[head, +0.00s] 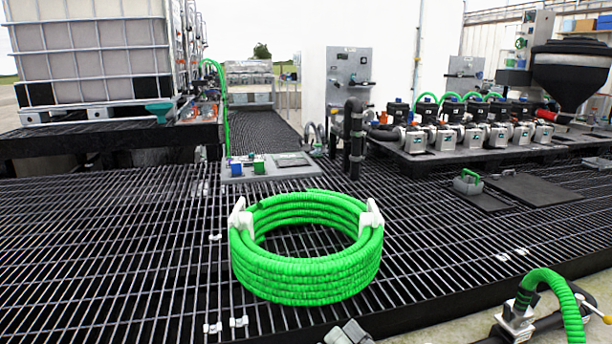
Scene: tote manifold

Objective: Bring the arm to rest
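No arm and no gripper of mine can be made out in the head view. The task names no other object. A grey fitting (350,333) is cut off by the bottom edge of the picture, and I cannot tell what it belongs to.
A coiled green hose (306,277) with two white clips lies on the black grating (110,240). A caged tank (90,50) stands back left. A row of pumps (470,137) stands back right. Another green hose (568,300) with black pipe is at lower right. The left grating is mostly clear.

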